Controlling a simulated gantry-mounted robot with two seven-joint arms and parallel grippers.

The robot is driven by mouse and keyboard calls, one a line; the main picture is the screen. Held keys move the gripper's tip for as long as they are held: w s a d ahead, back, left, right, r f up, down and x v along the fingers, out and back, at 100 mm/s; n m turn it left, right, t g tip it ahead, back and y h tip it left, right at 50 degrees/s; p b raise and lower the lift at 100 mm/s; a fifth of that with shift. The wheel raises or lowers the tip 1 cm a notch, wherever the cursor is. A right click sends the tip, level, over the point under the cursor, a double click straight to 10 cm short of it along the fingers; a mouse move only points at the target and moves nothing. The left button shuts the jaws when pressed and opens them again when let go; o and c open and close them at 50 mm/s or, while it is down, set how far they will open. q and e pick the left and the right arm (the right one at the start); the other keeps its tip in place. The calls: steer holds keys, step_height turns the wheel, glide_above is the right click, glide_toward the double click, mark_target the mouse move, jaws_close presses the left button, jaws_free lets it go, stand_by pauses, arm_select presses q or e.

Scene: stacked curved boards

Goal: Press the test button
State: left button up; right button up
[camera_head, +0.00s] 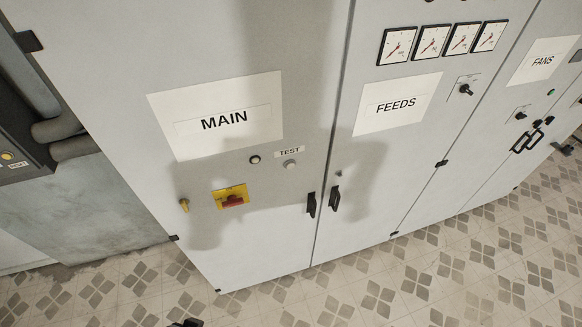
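The TEST button (290,164) is a small grey round button on the MAIN cabinet door (300,60), just under the white TEST label (289,152). Nothing touches it. A black round button (254,160) sits to its left. A small dark tip (187,323) shows at the bottom edge, left of the middle. It may be part of my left gripper, but too little shows to tell its fingers. It is well below the button, over the floor in the picture. My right gripper cannot be made out.
A yellow and red rotary switch (231,197) and a brass-coloured knob (184,205) are lower left of the button. Black door handles (311,205) stand out at the door seam. The FEEDS cabinet (400,150) is to the right. The patterned floor (340,290) in front looks clear.

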arm_select(q)
jaws_close()
stand_by(1.5)
